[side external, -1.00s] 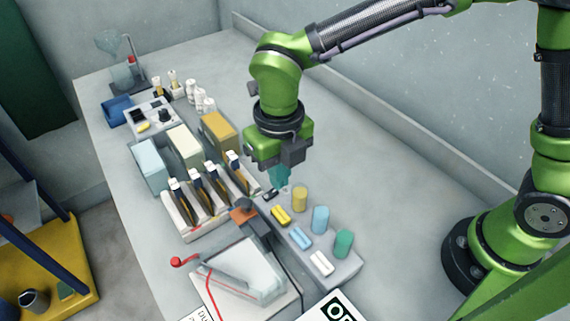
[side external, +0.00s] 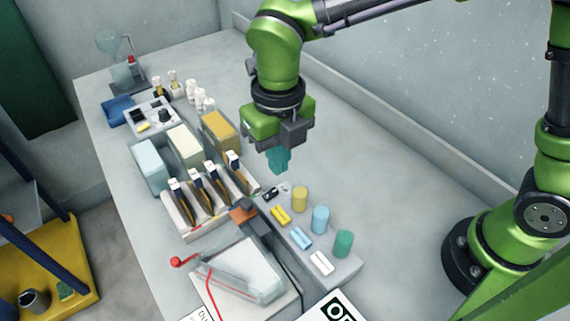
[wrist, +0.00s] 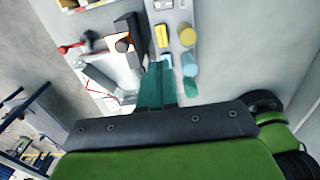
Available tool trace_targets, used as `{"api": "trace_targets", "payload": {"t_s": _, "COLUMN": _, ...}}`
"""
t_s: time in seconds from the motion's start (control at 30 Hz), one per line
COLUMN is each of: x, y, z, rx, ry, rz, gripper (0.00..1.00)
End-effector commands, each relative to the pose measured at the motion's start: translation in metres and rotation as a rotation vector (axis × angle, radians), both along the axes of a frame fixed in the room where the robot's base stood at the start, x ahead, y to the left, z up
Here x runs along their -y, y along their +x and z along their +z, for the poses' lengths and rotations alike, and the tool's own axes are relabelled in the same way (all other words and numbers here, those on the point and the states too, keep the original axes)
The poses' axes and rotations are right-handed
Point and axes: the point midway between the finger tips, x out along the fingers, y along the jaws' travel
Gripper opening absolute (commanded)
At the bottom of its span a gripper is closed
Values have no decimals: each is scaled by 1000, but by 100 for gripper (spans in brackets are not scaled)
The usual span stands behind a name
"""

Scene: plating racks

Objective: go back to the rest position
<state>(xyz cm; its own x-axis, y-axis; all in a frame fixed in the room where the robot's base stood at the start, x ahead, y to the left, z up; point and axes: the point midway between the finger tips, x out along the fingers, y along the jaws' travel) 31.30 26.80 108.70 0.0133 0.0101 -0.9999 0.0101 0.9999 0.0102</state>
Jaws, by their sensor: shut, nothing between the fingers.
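My gripper (side external: 279,163) is shut and empty, with teal fingers pointing down. In the side view it hangs above the bench, over the far end of a grey block (side external: 345,269) that bears coloured cylinders and small clips. A small black piece (side external: 270,194) lies on that block below the fingertips, with a gap between. In the wrist view the shut fingers (wrist: 157,75) reach up between the block and a dark device with an orange part (wrist: 121,42).
A rack with several upright plates (side external: 183,223) stands left of the gripper. Pale blue (side external: 150,170), cream and ochre (side external: 218,130) tanks stand behind it. A lidded box with a red-knobbed lever (side external: 178,262) is in front. The bench toward the wall is clear.

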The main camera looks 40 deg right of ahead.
Motion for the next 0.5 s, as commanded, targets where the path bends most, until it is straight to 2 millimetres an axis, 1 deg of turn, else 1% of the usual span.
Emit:
{"api": "trace_targets", "payload": {"t_s": 0.07, "x": 0, "y": 0, "z": 0, "rx": 2, "ry": 2, "rz": -48, "gripper": 0}}
{"api": "trace_targets", "payload": {"t_s": 0.17, "x": -2, "y": 0, "z": -2, "rx": -1, "ry": 16, "rz": -201, "gripper": 0}}
{"api": "trace_targets", "payload": {"t_s": 0.27, "x": 3, "y": -5, "z": -11, "rx": -18, "ry": 23, "rz": -462, "gripper": 0}}
{"api": "trace_targets", "payload": {"t_s": 0.33, "x": 13, "y": -8, "z": -12, "rx": -18, "ry": 32, "rz": -688, "gripper": 0}}
{"api": "trace_targets", "payload": {"t_s": 0.47, "x": 40, "y": -11, "z": -8, "rx": -1, "ry": 65, "rz": -1137, "gripper": 0}}
{"api": "trace_targets", "payload": {"t_s": 0.5, "x": 50, "y": -12, "z": -6, "rx": 4, "ry": 82, "rz": -1282, "gripper": 0}}
